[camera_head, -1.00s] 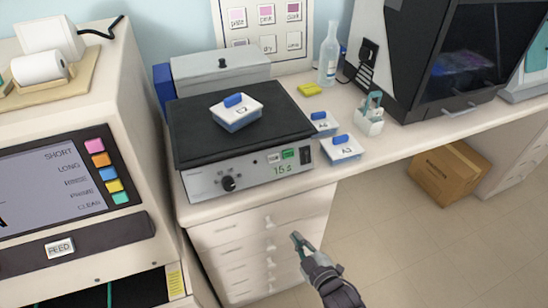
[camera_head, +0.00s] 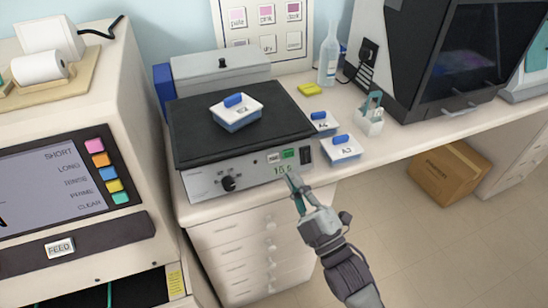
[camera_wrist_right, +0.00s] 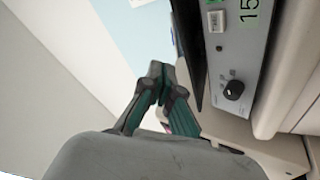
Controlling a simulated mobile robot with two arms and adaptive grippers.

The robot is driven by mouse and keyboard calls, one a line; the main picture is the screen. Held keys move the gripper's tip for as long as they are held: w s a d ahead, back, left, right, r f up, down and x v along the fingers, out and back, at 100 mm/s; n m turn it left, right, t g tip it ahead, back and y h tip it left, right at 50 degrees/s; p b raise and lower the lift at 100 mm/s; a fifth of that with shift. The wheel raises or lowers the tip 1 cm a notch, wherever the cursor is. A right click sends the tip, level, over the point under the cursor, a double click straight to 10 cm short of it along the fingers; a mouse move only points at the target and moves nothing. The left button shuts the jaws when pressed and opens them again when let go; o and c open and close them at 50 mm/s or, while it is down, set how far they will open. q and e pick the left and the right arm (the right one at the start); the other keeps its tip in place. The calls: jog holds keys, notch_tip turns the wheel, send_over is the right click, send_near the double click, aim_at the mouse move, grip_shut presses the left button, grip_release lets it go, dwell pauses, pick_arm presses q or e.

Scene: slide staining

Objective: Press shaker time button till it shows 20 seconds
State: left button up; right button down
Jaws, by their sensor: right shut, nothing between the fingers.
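The shaker (camera_head: 238,128) stands on the counter with a black top and a grey front panel. A white dish with a blue clip (camera_head: 237,113) sits on its top. The green display (camera_head: 284,169) seems to read 15 s; its digits also show in part in the right wrist view (camera_wrist_right: 250,10). Above it on the panel are a pale button (camera_head: 273,158) and a green button (camera_head: 290,154). The black knob (camera_head: 229,183) is at the panel's left. My right gripper (camera_head: 293,180) is shut and empty, just in front of the panel below the display. My left gripper is out of view.
Two white dishes with blue clips, one marked A3 (camera_head: 341,149), lie right of the shaker. A small white holder (camera_head: 370,118) stands beyond them. A large machine with a screen (camera_head: 60,190) stands close on the left. Drawers (camera_head: 248,245) are below the counter.

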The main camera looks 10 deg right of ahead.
aim_at(273, 158)
jog(key=shift+w+a+f+b, duration=0.25)
jog(key=shift+w+f+b, duration=0.45)
jog(key=shift+w, duration=0.65)
jog(key=shift+w+a+f+b, duration=0.25)
jog(key=shift+w+f+b, duration=0.2)
jog(key=shift+w+b, duration=0.7)
jog(key=shift+w+a+f+b, duration=0.25)
jog(key=shift+w+f+b, duration=0.3)
jog(key=shift+w, duration=1)
jog(key=shift+w, duration=0.1)
jog(key=shift+w+a+f, duration=0.1)
jog(key=shift+w+f, duration=0.05)
jog(key=shift+w, duration=0.15)
jog(key=shift+w+f+b, duration=0.1)
jog(key=shift+w+b, duration=0.2)
jog(key=shift+s, duration=0.1)
jog(key=shift+s+r+p, duration=0.3)
jog(key=shift+s+p, duration=0.3)
jog(key=shift+s, duration=0.05)
